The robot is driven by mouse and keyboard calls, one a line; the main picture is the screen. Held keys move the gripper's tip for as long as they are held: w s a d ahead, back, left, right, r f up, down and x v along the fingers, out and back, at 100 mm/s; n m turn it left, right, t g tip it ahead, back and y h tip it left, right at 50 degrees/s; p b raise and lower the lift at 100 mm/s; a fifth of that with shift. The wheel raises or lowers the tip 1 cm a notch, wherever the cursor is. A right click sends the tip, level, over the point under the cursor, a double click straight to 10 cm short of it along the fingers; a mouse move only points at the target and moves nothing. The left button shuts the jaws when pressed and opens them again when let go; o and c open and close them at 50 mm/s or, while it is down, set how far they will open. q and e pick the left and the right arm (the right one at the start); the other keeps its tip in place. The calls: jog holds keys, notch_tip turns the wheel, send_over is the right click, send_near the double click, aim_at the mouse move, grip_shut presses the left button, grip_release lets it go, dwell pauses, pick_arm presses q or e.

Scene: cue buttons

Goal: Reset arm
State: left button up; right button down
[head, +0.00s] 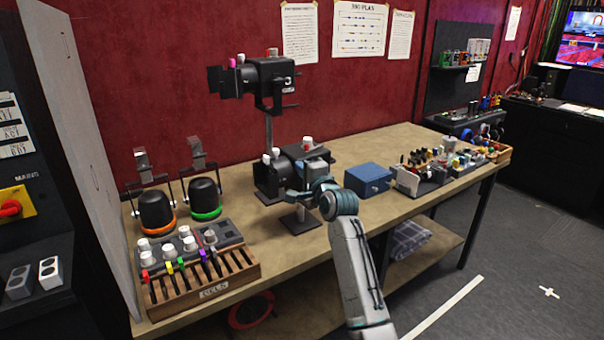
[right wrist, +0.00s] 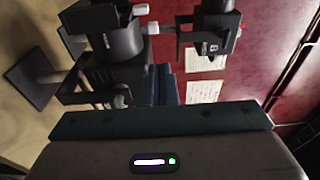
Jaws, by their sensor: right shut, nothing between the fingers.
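My right arm comes in from the bottom of the head view and reaches over the bench. Its gripper (head: 297,194) is in front of the lower black lamp unit (head: 268,180) on the stand; whether it touches the unit I cannot tell. In the right wrist view the narrow blue fingers (right wrist: 167,84) are together, with nothing between them, close to the black lamp units. The cue box (head: 205,285), with coloured tabs and white knobs, sits at the bench's front left, apart from the gripper. My left gripper is not in view.
The wooden bench (head: 345,225) runs along a red wall. An upper lamp unit (head: 268,78) tops the stand. Two black domed lamps (head: 157,210) stand behind the cue box. A blue box (head: 368,179) and crowded small items lie to the right. Bare bench top lies in front of the stand.

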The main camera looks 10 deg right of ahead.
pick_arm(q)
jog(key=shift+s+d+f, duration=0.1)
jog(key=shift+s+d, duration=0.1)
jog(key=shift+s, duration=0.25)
